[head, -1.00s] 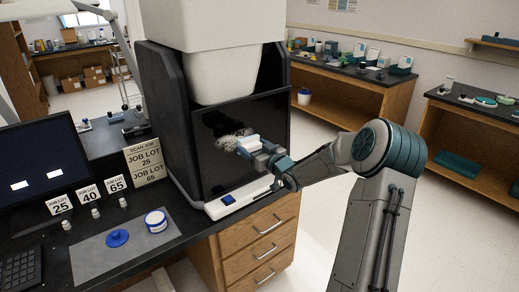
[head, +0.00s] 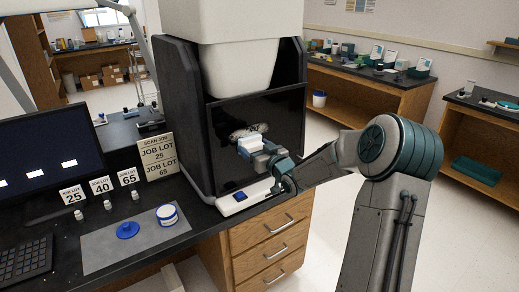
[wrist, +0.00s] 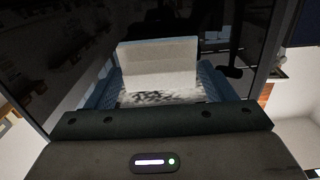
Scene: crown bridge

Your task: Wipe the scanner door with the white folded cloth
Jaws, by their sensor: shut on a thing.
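The scanner door (head: 228,122) is a glossy black upright panel on the front of the scanner. A pale speckled mark (head: 240,131) shows on it just above the cloth. The white folded cloth (head: 249,144) is in my gripper (head: 262,151), close in front of the door's middle; I cannot tell whether it touches. In the wrist view the cloth (wrist: 158,62) sits between the two blue-grey fingers, and a speckled grey-white patch (wrist: 165,97) shows along its lower edge. The cloth hides part of the door.
A white strip with a blue button (head: 240,196) lies below the door on the bench edge. A sign (head: 157,158), small bottles, and a mat (head: 105,250) with a blue lid and a white-and-blue jar stand left. Drawers (head: 270,245) are below. Floor to the right is clear.

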